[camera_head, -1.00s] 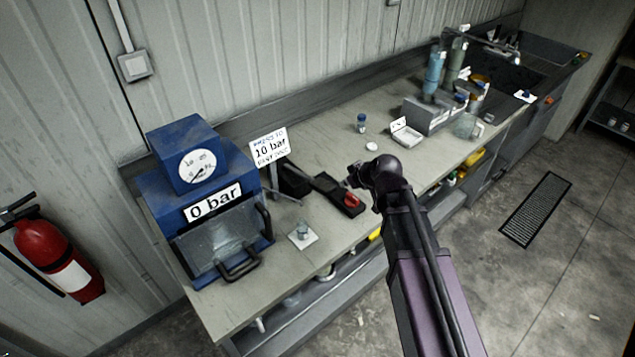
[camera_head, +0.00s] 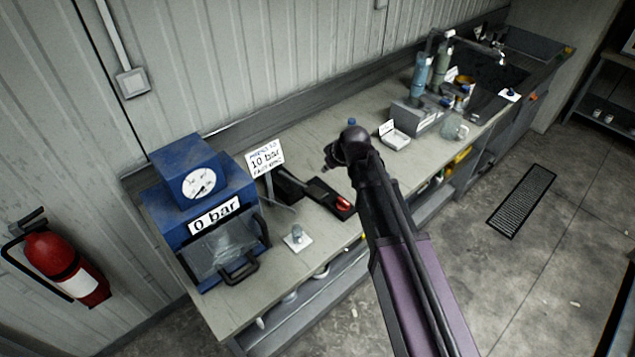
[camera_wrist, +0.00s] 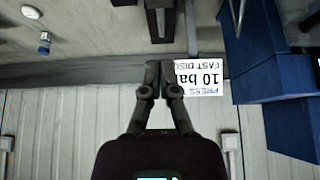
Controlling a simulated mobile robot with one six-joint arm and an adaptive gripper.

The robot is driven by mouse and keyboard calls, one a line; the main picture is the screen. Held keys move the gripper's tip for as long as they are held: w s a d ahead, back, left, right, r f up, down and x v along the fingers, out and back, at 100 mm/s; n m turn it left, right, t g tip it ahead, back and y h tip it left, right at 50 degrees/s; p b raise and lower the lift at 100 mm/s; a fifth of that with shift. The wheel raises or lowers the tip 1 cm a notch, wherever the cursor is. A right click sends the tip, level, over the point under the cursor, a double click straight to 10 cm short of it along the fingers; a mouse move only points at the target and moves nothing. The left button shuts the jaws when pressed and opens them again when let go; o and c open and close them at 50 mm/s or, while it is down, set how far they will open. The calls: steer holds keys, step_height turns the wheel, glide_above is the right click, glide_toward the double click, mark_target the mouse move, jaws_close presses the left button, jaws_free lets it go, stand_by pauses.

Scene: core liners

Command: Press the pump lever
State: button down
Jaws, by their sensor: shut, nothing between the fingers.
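The black pump (camera_head: 322,193) lies on the bench right of the blue press (camera_head: 163,206), with a red tip (camera_head: 343,203) on its lever. The press carries a round dial (camera_head: 199,183) and a "0 bar" label (camera_head: 214,215). A "10 bar" sign (camera_head: 265,157) stands behind the pump. My gripper (camera_head: 327,168) is above the bench, beyond the pump and apart from it. In the upside-down wrist view my gripper (camera_wrist: 162,78) is shut and empty, its tips overlapping the sign's edge (camera_wrist: 203,80). Part of the dark pump (camera_wrist: 160,18) shows above the fingers there.
A small cup on a white pad (camera_head: 297,238) stands in front of the pump. A fire extinguisher (camera_head: 62,265) hangs at left. Bench between press and tray is partly clear.

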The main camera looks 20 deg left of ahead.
steer(key=shift+w+a, duration=0.1)
steer(key=shift+a, duration=0.05)
stand_by(0.5)
steer(key=b, duration=0.9)
glide_above(315, 191)
step_height(315, 191, down, 9)
steer(key=shift+r, duration=0.15)
steer(key=shift+s+d+f+b, duration=0.1)
steer(key=shift+d+f+b, duration=0.1)
steer(key=shift+f+b, duration=0.4)
steer(key=shift+s+d+f+b, duration=0.15)
steer(key=shift+d+f+b, duration=0.05)
steer(key=shift+f+b, duration=0.4)
steer(key=shift+s+d+f+b, duration=0.1)
steer(key=shift+d+f+b, duration=0.1)
steer(key=shift+f+b, duration=0.35)
steer(key=shift+d, duration=0.1)
